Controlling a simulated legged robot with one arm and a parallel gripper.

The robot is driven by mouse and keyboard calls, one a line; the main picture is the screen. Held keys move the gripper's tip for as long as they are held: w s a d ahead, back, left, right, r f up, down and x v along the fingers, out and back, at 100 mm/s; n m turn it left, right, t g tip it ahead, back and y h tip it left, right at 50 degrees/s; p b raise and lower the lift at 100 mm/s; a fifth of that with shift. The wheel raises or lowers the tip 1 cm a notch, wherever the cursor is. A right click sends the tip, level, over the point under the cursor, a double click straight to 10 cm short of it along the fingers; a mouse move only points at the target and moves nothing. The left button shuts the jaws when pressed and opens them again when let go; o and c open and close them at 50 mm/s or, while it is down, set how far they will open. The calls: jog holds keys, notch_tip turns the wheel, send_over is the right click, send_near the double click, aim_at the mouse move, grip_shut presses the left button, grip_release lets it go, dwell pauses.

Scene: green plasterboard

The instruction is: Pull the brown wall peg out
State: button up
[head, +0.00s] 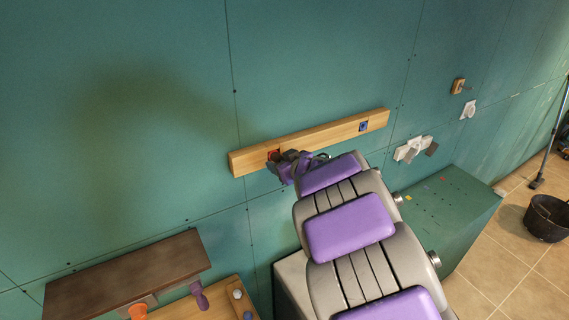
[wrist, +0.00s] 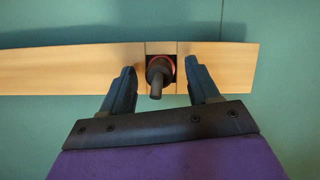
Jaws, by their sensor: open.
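The dark brown peg (wrist: 157,78) sticks out of a square black plate with a red ring, set in a pale wooden rail (head: 330,137) on the green wall. The rail also spans the wrist view (wrist: 70,68). My gripper (wrist: 161,76) is open, with one finger on each side of the peg and a visible gap on both sides. In the head view my gripper (head: 284,163) is at the left part of the rail, by a red-orange plate (head: 273,153), and largely hides the peg.
A blue-plated fitting (head: 363,126) sits at the rail's right end. A dark brown shelf (head: 125,275) and a wooden board with knobs (head: 215,296) are at lower left. A green box (head: 445,215) stands right of my arm. A black bucket (head: 547,217) is on the tiled floor.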

grip_shut()
dwell(0.8)
jog(key=shift+s+d, duration=0.1)
jog(key=shift+s, duration=0.05)
jog(key=shift+f+p+v, duration=0.2)
jog(key=shift+p+v, duration=0.05)
jog(key=shift+v, duration=0.7)
jog(key=shift+f+p+v, duration=0.2)
jog(key=shift+p+v, duration=0.1)
jog(key=shift+v, duration=0.65)
jog(key=shift+f+p+v, duration=0.2)
jog(key=shift+p+v, duration=0.05)
jog(key=shift+v, duration=0.75)
jog(key=shift+s+d, duration=0.15)
jog(key=shift+s, duration=0.05)
notch_tip(320, 180, up, 7)
jog(key=p, duration=0.7)
